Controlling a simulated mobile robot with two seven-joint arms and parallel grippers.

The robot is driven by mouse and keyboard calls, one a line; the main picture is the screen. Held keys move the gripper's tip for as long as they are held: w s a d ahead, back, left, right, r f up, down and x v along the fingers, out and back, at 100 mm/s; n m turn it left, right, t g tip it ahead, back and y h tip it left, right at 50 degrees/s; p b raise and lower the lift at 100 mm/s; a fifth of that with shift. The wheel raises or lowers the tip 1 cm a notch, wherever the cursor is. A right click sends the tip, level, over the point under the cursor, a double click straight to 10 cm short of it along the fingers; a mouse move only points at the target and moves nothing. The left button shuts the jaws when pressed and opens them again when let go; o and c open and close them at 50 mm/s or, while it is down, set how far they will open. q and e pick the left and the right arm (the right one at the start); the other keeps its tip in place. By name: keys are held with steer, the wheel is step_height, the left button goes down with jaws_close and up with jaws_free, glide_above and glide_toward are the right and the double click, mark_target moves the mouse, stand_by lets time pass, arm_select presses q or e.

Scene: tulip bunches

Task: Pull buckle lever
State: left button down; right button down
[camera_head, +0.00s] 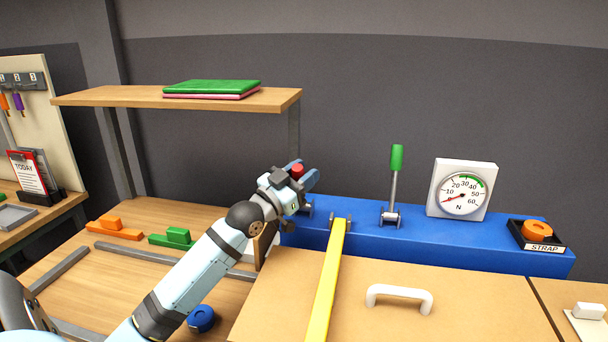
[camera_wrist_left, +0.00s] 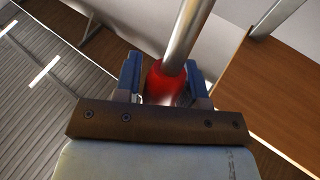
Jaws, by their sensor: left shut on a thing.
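My left gripper (camera_head: 299,178) is shut on the red handle (camera_head: 297,170) of a lever at the left end of the blue bench unit (camera_head: 468,240). In the left wrist view the red handle (camera_wrist_left: 158,85) sits between the two blue fingers of my gripper (camera_wrist_left: 162,78), and its metal rod (camera_wrist_left: 187,30) runs up out of it. The rod is hidden behind the gripper in the head view. A second lever with a green handle (camera_head: 397,158) stands upright further right on the unit. A yellow strap (camera_head: 331,275) runs from the unit over the box. My right gripper is not in view.
A dial gauge (camera_head: 462,190) stands on the unit with its needle near the low end. An orange roll (camera_head: 538,229) sits in a black tray marked STRAP. A cardboard box with a white handle (camera_head: 399,295) fills the front. A wooden shelf (camera_head: 130,97) is above left.

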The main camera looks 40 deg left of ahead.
arm_select(q)
steer(key=shift+d+f, duration=0.15)
steer(key=c, duration=0.7)
jaws_free()
steer(key=shift+c, duration=0.2)
steer(key=shift+s, duration=0.15)
steer(key=b+v, duration=0.1)
steer(key=v, duration=1.2)
steer(key=shift+s, duration=0.3)
steer(key=shift+f, duration=0.1)
